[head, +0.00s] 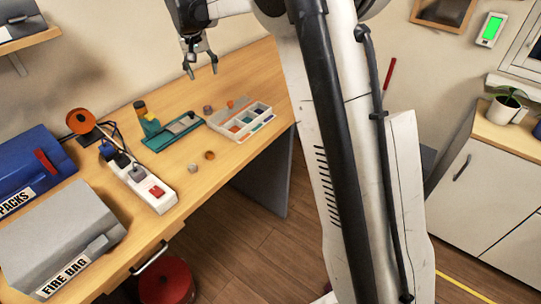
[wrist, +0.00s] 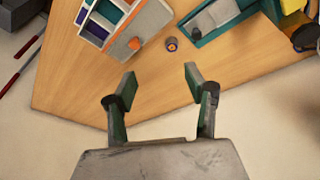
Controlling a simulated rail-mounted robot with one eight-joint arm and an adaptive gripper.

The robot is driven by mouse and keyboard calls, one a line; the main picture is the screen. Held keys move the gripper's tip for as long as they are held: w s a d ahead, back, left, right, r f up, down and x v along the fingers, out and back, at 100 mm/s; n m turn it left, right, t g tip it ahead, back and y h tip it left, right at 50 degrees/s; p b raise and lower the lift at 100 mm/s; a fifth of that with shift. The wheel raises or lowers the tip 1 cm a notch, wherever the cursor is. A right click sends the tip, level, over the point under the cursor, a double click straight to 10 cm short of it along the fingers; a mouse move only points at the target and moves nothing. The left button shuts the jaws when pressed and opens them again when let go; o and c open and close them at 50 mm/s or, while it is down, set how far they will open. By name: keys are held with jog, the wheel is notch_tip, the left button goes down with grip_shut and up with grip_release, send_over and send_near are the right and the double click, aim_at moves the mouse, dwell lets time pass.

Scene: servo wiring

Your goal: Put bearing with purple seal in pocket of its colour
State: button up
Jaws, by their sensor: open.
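A small round bearing (wrist: 172,44) with a purple centre stands on the table in the wrist view, between the pocket tray and a teal fixture. In the head view, a small grey round part (head: 207,109) at that spot appears to be the same bearing; its seal colour is too small to tell there. The white pocket tray (head: 262,108) has several coloured pockets, purple and teal among them; it also shows in the wrist view (wrist: 152,22). My gripper (head: 201,72) is open and empty above the table; its fingers (wrist: 160,80) are apart from the bearing.
An orange part (wrist: 134,43) is at the tray's near edge in the wrist view. A teal fixture (head: 160,143) stands left of the tray. Two small round parts (head: 193,168) (head: 210,155) lie nearer the front edge. A power strip (head: 145,186) and cases are farther left.

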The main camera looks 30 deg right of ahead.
jog(key=s+d+r+t, duration=0.1)
jog(key=s+r, duration=0.2)
jog(key=s, duration=1.4)
jog(key=s+d+r+n+t+y, duration=0.1)
jog(key=s+r, duration=0.2)
jog(key=s, duration=1.4)
jog(key=shift+s+d+t, duration=0.15)
jog(key=shift+d+t, duration=0.15)
jog(key=shift+o, duration=0.4)
jog(key=s+f+t, duration=0.1)
jog(key=s+f, duration=0.5)
jog(key=s, duration=0.5)
jog(key=shift+s+f+n+y, duration=0.15)
jog(key=shift+f+n+y, duration=0.15)
